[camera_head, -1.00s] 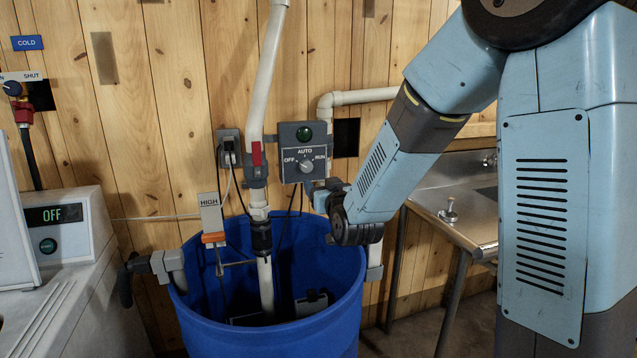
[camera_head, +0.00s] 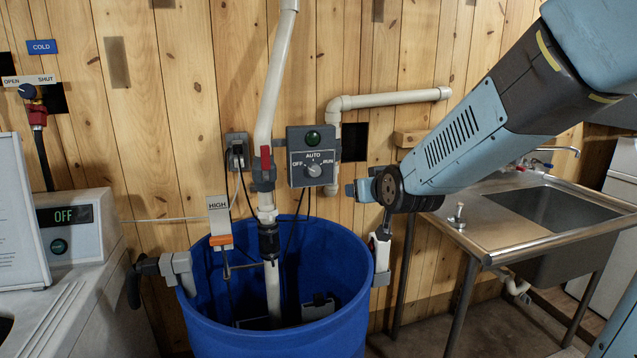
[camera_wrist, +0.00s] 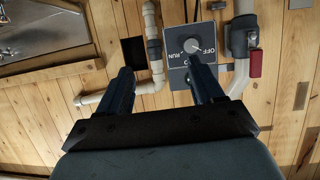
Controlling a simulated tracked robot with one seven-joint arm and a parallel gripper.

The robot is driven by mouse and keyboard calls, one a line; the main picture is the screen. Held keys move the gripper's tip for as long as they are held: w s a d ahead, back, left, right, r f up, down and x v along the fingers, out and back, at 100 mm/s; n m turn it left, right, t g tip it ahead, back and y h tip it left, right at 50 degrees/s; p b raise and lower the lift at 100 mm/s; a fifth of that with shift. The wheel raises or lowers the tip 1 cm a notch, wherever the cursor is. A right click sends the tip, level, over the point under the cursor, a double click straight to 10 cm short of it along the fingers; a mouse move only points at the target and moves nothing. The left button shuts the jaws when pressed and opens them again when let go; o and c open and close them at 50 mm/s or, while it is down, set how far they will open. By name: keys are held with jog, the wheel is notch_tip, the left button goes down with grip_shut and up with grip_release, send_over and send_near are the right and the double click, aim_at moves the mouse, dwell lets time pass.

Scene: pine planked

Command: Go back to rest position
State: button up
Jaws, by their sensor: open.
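My gripper (camera_head: 354,190) is in front of the plank wall, to the right of and slightly below the grey control box (camera_head: 313,144), and above the right rim of the blue barrel (camera_head: 355,262). In the wrist view my gripper (camera_wrist: 163,78) shows two dark fingers spread apart with nothing between them. The box's selector knob (camera_head: 314,170) has OFF, AUTO and RUN labels. It also shows in the wrist view (camera_wrist: 193,47), close to the right finger in the picture. I cannot tell whether they touch. Part of the gripper is hidden behind the wrist in the head view.
A white pipe (camera_head: 276,80) with a red-handled valve (camera_head: 264,165) runs down into the barrel. A steel sink (camera_head: 540,215) stands at the right. A grey machine reading OFF (camera_head: 75,240) stands at the left. Floor shows between barrel and sink.

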jog(key=s+d+m+g+h, duration=0.1)
jog(key=s+d+g, duration=0.3)
jog(key=s, duration=0.9)
jog(key=s+d+r+m+g+h, duration=0.1)
jog(key=s+d+g, duration=0.2)
jog(key=s+d, duration=0.5)
jog(key=s, duration=0.5)
jog(key=shift+d+r+m+g+h, duration=0.2)
jog(key=shift+r+m+g+h, duration=0.1)
jog(key=shift+g+h, duration=0.1)
